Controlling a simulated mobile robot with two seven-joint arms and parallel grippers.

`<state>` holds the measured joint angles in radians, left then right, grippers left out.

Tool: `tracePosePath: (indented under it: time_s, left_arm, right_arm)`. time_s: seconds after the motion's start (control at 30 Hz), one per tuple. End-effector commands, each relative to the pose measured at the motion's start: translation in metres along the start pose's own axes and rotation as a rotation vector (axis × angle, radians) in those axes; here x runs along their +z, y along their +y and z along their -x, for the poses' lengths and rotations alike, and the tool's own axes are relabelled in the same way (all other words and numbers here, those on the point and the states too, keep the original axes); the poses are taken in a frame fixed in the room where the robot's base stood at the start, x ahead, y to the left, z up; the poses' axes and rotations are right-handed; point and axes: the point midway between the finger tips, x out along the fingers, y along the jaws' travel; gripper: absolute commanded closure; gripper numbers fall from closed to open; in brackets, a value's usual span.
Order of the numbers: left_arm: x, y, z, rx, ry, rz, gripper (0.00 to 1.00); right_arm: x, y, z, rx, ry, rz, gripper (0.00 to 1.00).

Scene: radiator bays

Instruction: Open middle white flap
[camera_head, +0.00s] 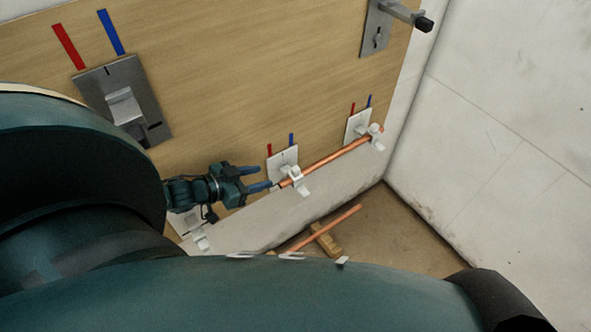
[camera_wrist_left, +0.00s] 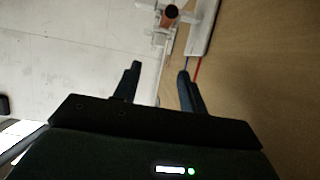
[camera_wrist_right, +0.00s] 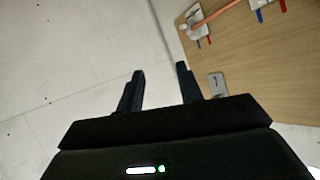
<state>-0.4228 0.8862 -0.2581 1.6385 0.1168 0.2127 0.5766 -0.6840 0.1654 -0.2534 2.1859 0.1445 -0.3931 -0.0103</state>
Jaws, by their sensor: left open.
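The middle white flap (camera_head: 302,189) hangs from a white clip on a white plate (camera_head: 281,159) with red and blue marks, on the wooden panel. A copper pipe (camera_head: 328,162) runs through this clip and the right one. My left gripper (camera_head: 263,178) is open and empty, its fingertips just left of the pipe's end and the clip; contact cannot be told. In the left wrist view, the pipe's end (camera_wrist_left: 171,12) and white clip (camera_wrist_left: 148,5) are beyond the fingers. My right gripper (camera_wrist_right: 160,72) is open and empty, facing the white wall away from the clips.
A right white clip (camera_head: 375,135) holds the pipe farther along; a left white clip (camera_head: 201,241) is partly hidden by my arm. Grey lever plates are at upper left (camera_head: 94,82) and top right (camera_head: 376,28). A second copper pipe (camera_head: 335,225) lies low near wood. A white wall (camera_head: 500,130) bounds the right.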

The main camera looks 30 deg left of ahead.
Motion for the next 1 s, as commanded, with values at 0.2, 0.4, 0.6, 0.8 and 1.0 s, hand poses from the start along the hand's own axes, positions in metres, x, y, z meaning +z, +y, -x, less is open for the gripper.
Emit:
tracePosePath:
  time_s: [0.2,0.4,0.6,0.8,1.0]
  left_arm:
    - [-0.001,0.001,-0.033,0.000,0.004,-0.002,0.58]
    - [0.000,0.001,-0.071,-0.001,0.004,-0.001,0.58]
    - [-0.001,0.001,-0.103,-0.001,0.002,-0.002,0.58]
    - [0.000,0.002,-0.122,0.000,-0.001,-0.001,0.58]
    - [-0.001,0.002,-0.126,0.000,-0.001,-0.002,0.58]
  right_arm:
    - [0.004,0.001,-0.002,-0.001,0.008,-0.006,0.64]
    - [0.007,0.003,-0.001,0.005,0.027,-0.001,0.64]
    - [0.002,0.005,0.004,0.012,0.059,0.006,0.64]
    - [0.002,0.007,0.008,0.019,0.073,0.010,0.64]
    - [0.001,0.009,0.008,0.023,0.078,0.013,0.64]
